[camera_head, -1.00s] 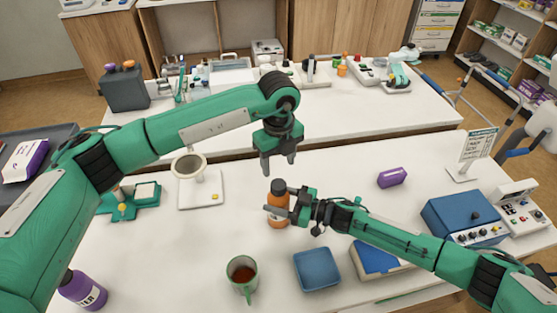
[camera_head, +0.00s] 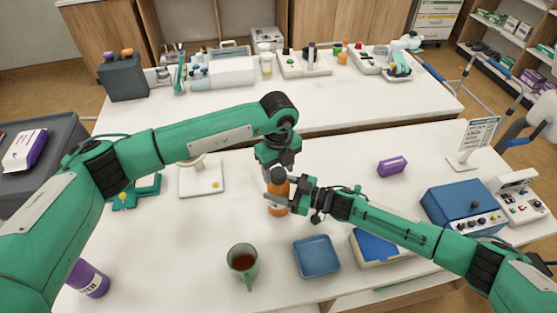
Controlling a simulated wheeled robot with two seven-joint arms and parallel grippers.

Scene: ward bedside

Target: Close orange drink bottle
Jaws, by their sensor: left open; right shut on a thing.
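The orange drink bottle (camera_head: 278,190) stands upright near the middle of the front table, with a dark cap (camera_head: 277,175) on top. My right gripper (camera_head: 279,201) reaches in from the right and is shut around the bottle's body. My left gripper (camera_head: 277,176) points straight down from above, with its open fingers at the height of the cap, one on each side. Whether its fingers touch the cap cannot be told. Parts of the bottle are hidden by both grippers.
A green mug of dark drink (camera_head: 243,263) and a blue tray (camera_head: 316,256) stand in front of the bottle. A purple box (camera_head: 392,167) and a blue device (camera_head: 460,207) are to the right. A white-based stand (camera_head: 201,180) is to the left, partly behind my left arm.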

